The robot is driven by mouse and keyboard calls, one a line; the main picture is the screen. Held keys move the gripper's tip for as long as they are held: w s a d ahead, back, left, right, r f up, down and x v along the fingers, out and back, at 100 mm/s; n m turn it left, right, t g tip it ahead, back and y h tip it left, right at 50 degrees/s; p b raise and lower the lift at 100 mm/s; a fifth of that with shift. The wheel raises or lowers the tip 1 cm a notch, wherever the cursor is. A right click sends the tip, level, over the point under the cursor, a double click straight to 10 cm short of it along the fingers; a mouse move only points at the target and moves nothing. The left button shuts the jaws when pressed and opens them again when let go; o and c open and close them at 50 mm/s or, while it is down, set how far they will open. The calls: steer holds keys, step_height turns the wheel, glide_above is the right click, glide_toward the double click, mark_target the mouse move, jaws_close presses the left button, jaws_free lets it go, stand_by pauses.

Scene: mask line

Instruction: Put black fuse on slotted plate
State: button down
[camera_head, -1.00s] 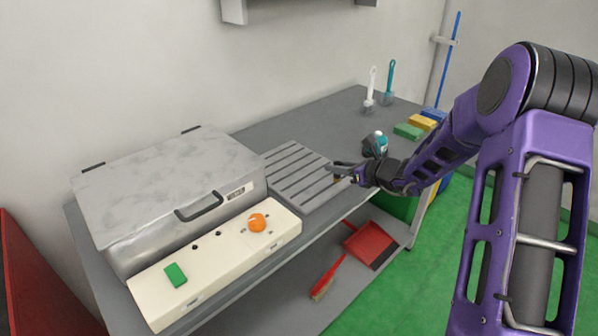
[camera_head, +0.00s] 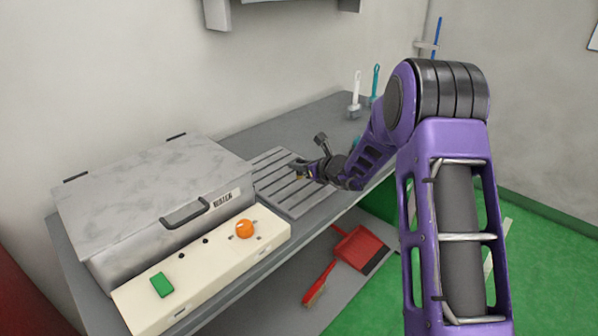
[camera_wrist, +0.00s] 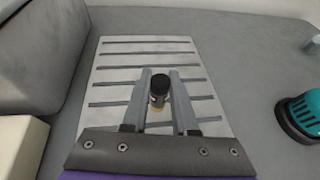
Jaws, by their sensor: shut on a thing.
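The slotted plate (camera_head: 296,201) lies on the grey bench, a light grey plate with several dark slots. It also shows in the wrist view (camera_wrist: 120,73). My gripper (camera_head: 296,171) is above the plate in the head view. In the wrist view my gripper (camera_wrist: 160,85) is shut on the black fuse (camera_wrist: 158,90), a small cylinder with a black top and a tan lower end. The fuse stands between the fingertips over the middle of the plate. The gap between fuse and plate cannot be judged.
A metal box with a handle (camera_head: 186,213) stands left of the plate. A cream control panel (camera_head: 205,262) with an orange knob (camera_head: 244,229) and green button (camera_head: 162,285) is in front of it. A teal-topped object (camera_wrist: 303,115) is right of the plate.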

steer(key=shift+f, duration=1.05)
steer(key=shift+f, duration=0.1)
steer(key=shift+f+b, duration=0.1)
steer(key=shift+b, duration=0.2)
steer(key=c, duration=0.7)
jaws_free()
steer(key=shift+r, duration=0.2)
steer(key=shift+s+d+r+p, duration=0.1)
steer(key=shift+p, duration=0.25)
steer(key=v, duration=1.1)
steer(key=shift+s+d, duration=0.2)
steer(key=shift+s, duration=0.1)
